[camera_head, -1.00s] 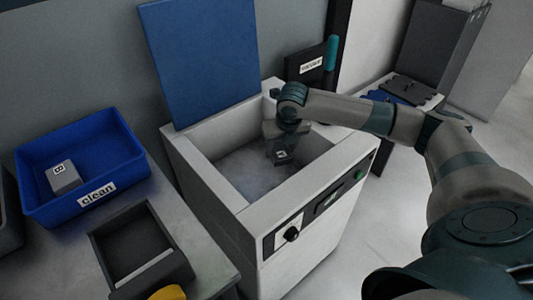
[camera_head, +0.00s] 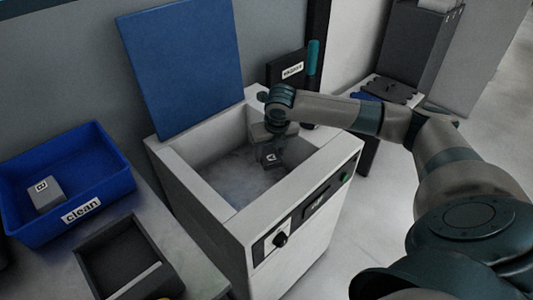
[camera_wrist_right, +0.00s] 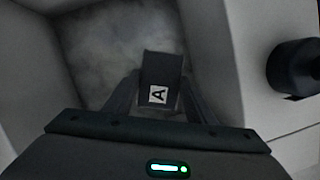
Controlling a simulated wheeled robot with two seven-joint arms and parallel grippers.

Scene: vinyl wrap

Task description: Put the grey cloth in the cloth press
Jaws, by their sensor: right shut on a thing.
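My right gripper (camera_head: 272,150) reaches down into the open tub of a white machine (camera_head: 305,240). It is shut on a small dark grey block with a white label (camera_head: 270,157). In the right wrist view the block (camera_wrist_right: 162,70) sits between the fingers and its label reads "A". Pale, cloudy mist or liquid fills the tub below it; whether the block touches it I cannot tell. I cannot make out a grey cloth or anything marked as a cloth press. My left gripper is out of view.
The machine's blue lid (camera_head: 182,65) stands open behind the tub. At left, a blue bin labelled "clean" (camera_head: 120,185) holds a grey labelled block (camera_head: 46,196). A dark open tray (camera_head: 150,235) lies on the counter. The tub walls surround my right gripper closely.

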